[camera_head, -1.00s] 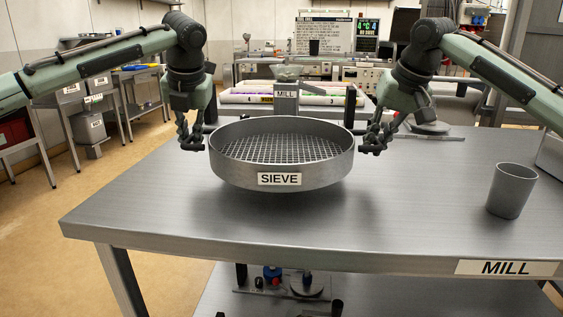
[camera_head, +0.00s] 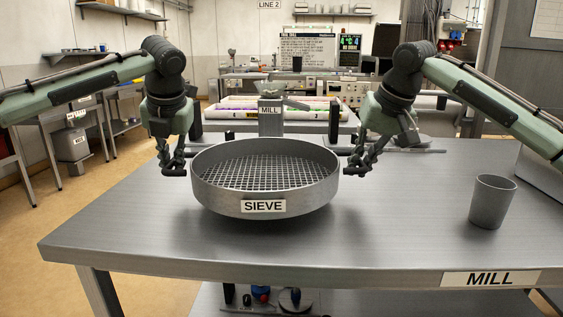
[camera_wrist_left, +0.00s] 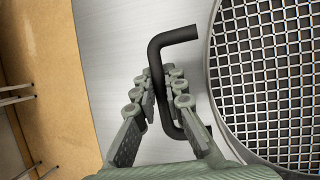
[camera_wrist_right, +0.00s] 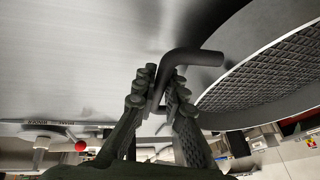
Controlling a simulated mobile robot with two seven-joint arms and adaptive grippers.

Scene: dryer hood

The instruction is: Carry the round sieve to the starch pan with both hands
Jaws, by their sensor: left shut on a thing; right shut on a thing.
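The round grey sieve (camera_head: 220,203) with a wire mesh hangs roughly level over the table in the head view, its shadow below it. My left gripper (camera_head: 172,165) is at its left side, shut on a dark bent handle; the left wrist view shows this handle (camera_wrist_left: 157,62) between the fingers, beside the mesh. My right gripper (camera_head: 361,165) is at its right side, shut on the other handle; the right wrist view shows that handle (camera_wrist_right: 192,57) between the fingers. I cannot make out a starch pan in these views.
The steel table (camera_head: 390,235) is bare around the sieve at the front and left. A grey cup (camera_head: 492,202) stands at the right. The mill (camera_head: 270,118) is behind the sieve. A tray with coloured rows (camera_head: 225,110) lies farther back.

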